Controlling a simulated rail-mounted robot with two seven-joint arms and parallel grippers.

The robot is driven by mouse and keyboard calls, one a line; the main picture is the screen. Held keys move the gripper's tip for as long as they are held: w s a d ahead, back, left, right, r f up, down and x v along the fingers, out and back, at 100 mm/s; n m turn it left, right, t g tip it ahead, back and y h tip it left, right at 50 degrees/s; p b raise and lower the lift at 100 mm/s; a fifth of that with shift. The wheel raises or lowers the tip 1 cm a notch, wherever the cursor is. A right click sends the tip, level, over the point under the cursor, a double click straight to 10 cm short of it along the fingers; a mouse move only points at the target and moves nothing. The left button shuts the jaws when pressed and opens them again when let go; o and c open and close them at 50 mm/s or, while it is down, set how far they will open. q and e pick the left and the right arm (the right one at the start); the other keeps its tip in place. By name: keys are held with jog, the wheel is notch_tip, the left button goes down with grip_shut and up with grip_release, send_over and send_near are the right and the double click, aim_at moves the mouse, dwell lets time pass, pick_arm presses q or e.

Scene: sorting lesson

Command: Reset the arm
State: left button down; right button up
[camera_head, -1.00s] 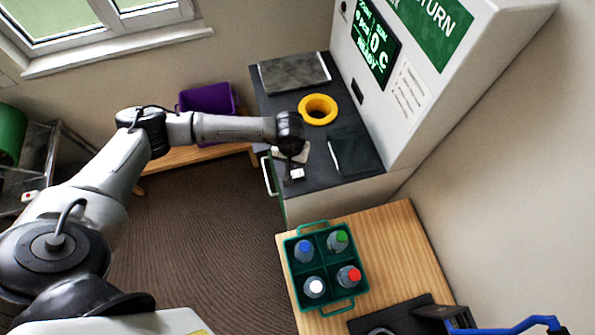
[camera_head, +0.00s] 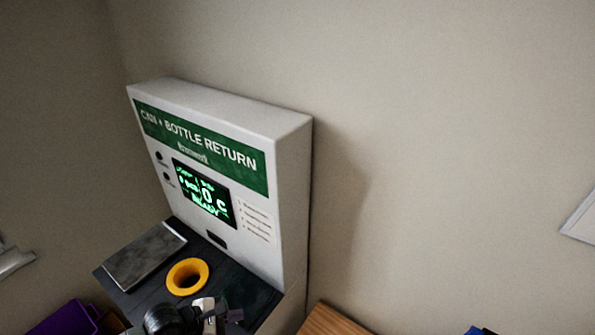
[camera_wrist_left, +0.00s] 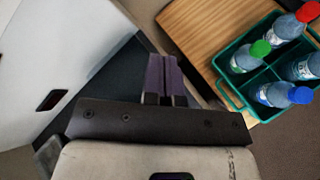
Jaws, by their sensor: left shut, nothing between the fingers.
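My left gripper (camera_head: 232,314) shows at the bottom edge of the head view, over the dark counter and in front of the yellow ring. In the left wrist view its two fingers (camera_wrist_left: 164,78) are pressed together, with nothing held between them. My right gripper is in neither view. The arm behind the left wrist is cut off by the head view's lower edge.
The bottle return machine (camera_head: 285,180) stands behind the dark counter (camera_head: 130,297), which bears a yellow ring (camera_head: 187,276) and a grey plate (camera_head: 145,256). A green bottle crate (camera_wrist_left: 236,94) sits on a wooden table (camera_wrist_left: 205,35). A purple bin (camera_head: 68,322) is lower left.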

pick_arm(q)
jog(key=w+r+n+t+h, duration=0.35)
jog(key=r+n+t, duration=0.65)
jog(key=r+n, duration=0.65)
jog(key=a+r+n+t+y, duration=0.3)
jog(key=r+n+y, duration=0.2)
jog(key=n+y, duration=0.45)
jog(key=a+r+n+t+y, duration=0.35)
jog(key=r+n+y, duration=0.2)
jog(key=n, duration=0.65)
jog(key=s+f+n+g+h+p, duration=0.1)
jog(key=s+f+n+g+p, duration=0.2)
jog(key=s+f+n+g, duration=0.4)
jog(key=s+f+n+g+h+p, duration=0.1)
jog(key=s+f+n+g+p, duration=0.2)
jog(key=s+f, duration=1.7)
jog(key=s+d+n+g, duration=0.1)
jog(key=s+n+g, duration=0.3)
jog(key=s+g, duration=0.3)
jog(key=shift+g+p, duration=0.35)
jog(key=shift+g, duration=0.5)
